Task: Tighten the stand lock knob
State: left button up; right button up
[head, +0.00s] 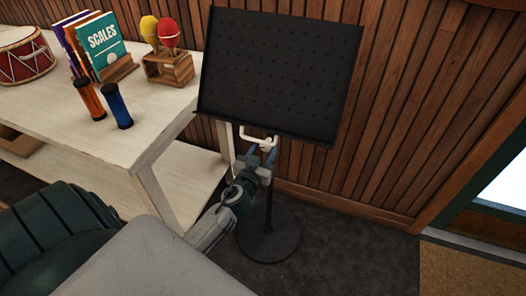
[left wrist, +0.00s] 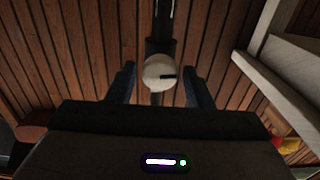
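The black music stand (head: 280,75) stands upright on a round base (head: 268,232) beside the white table. Its cream round lock knob (left wrist: 159,72), with a dark mark on its face, sits on the dark pole (left wrist: 161,30) in the left wrist view. My left gripper (head: 262,157) is just below the stand's desk, at the pole. In the left wrist view its two dark blue fingers (left wrist: 158,70) are open, one on each side of the knob, with a gap on both sides. A pale bent handle (head: 258,136) shows above the fingers in the head view. My right gripper is not in view.
The white table (head: 120,150) at left holds a red drum (head: 22,57), books (head: 98,45), orange (head: 90,98) and blue (head: 117,105) shakers, and maracas in a wooden holder (head: 170,67). A slatted wood wall (head: 400,120) is close behind the stand. Dark carpet right of the base is clear.

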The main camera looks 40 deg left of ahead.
pick_arm(q)
jog(key=c, duration=0.6)
jog(key=shift+c, duration=0.2)
